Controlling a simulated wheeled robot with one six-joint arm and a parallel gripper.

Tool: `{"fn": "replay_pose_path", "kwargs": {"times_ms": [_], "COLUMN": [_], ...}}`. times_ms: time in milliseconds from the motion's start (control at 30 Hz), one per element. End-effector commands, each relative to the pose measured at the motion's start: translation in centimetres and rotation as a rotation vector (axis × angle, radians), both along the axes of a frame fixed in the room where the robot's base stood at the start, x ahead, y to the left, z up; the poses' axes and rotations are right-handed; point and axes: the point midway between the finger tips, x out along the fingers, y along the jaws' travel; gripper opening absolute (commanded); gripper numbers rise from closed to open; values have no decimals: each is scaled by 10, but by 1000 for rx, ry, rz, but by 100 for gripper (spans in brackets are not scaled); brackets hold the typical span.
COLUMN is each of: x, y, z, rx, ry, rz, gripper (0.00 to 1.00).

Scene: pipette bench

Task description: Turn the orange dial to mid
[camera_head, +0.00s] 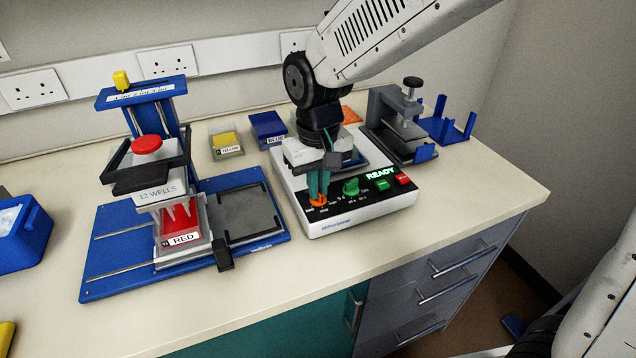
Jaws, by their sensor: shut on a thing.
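The orange dial (318,201) sits at the front left of the white machine's (345,222) sloped panel. My gripper (318,192) points down from above with its teal fingers shut on the orange dial. The fingers cover part of the dial and its markings, so its setting cannot be read. A green dial (351,187) is just to the right on the same panel, apart from my fingers. A lit display (380,172) on the panel reads READY.
Green (382,185) and red (402,179) buttons are on the panel's right. A blue pipetting stand (150,200) with a red-labelled tip box stands left. A grey press (402,125) and blue rack (447,125) stand at the right back. The bench front is clear.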

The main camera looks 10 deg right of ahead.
Motion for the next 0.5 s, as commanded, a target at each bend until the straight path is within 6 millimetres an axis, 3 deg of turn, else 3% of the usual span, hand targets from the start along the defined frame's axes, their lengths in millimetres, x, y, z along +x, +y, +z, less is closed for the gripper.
{"fn": "replay_pose_path", "kwargs": {"times_ms": [500], "x": [0], "y": [0], "z": [-1], "rx": [0], "ry": [1], "rz": [-80], "gripper": [0]}}
